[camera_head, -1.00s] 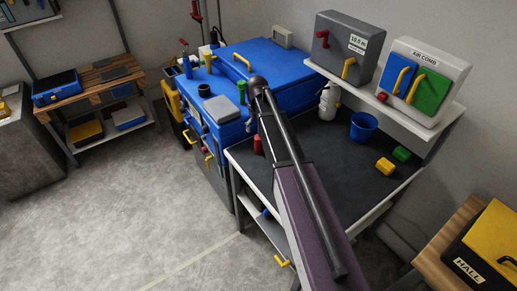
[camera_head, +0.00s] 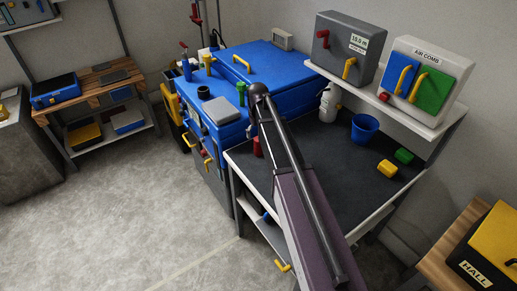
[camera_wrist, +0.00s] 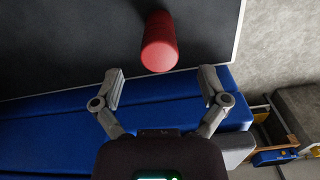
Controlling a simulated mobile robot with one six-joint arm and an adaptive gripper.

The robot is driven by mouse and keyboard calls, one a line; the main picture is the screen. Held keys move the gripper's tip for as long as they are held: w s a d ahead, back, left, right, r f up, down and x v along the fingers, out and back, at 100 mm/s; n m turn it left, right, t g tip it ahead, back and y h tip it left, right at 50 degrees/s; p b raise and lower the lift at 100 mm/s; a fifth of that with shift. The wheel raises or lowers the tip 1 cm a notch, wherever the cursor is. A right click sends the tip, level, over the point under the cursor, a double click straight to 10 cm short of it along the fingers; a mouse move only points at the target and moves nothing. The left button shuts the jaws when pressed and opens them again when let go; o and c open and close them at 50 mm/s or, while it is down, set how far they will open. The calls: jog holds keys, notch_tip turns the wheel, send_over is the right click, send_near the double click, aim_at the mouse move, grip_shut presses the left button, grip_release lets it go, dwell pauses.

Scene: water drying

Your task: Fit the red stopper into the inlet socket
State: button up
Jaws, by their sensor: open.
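The red stopper (camera_head: 257,147) is a short red cylinder on the dark bench top (camera_head: 320,175), near its left edge beside the blue machine. In the wrist view the red stopper (camera_wrist: 159,42) stands on the dark surface close to its edge. My gripper (camera_wrist: 162,78) is open, with the stopper just beyond and between the fingertips, not gripped.
A green cylinder (camera_head: 241,93) and a grey block (camera_head: 222,109) are on the blue machine. A white bottle (camera_head: 327,102), a blue bucket (camera_head: 364,127), a yellow piece (camera_head: 387,168) and a green piece (camera_head: 404,155) stand on the bench. A shelf with control boxes is above.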

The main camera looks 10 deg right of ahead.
aim_at(258, 146)
jog(key=shift+s+f+b, duration=0.1)
jog(key=shift+f+b, duration=1.6)
jog(key=shift+f, duration=0.35)
jog(key=shift+d, duration=0.1)
jog(key=c, duration=1.3)
